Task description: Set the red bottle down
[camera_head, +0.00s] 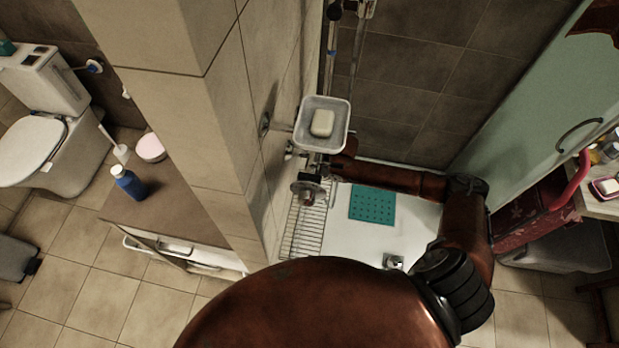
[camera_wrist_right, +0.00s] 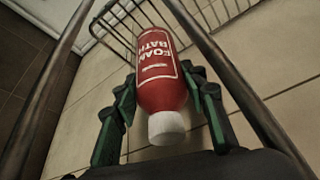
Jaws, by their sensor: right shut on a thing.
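The red bottle (camera_wrist_right: 162,75) with a white cap and "FOAM BATH" lettering is between the fingers of my right gripper (camera_wrist_right: 160,92) in the right wrist view. The gripper is shut on it, one finger on each side. Its cap points toward the camera and its far end overlaps a wire rack (camera_wrist_right: 128,22); I cannot tell whether they touch. In the head view my right gripper (camera_head: 312,186) is by the tiled wall, above the wire rack (camera_head: 303,231). The bottle is mostly hidden there. My left gripper is not in view.
A soap dish (camera_head: 340,142) with a soap bar is on the wall just above my gripper. A teal mat (camera_head: 372,205) lies in the white shower tray (camera_head: 405,240). A blue bottle (camera_head: 128,184) stands on the brown counter (camera_head: 180,215) left of the wall.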

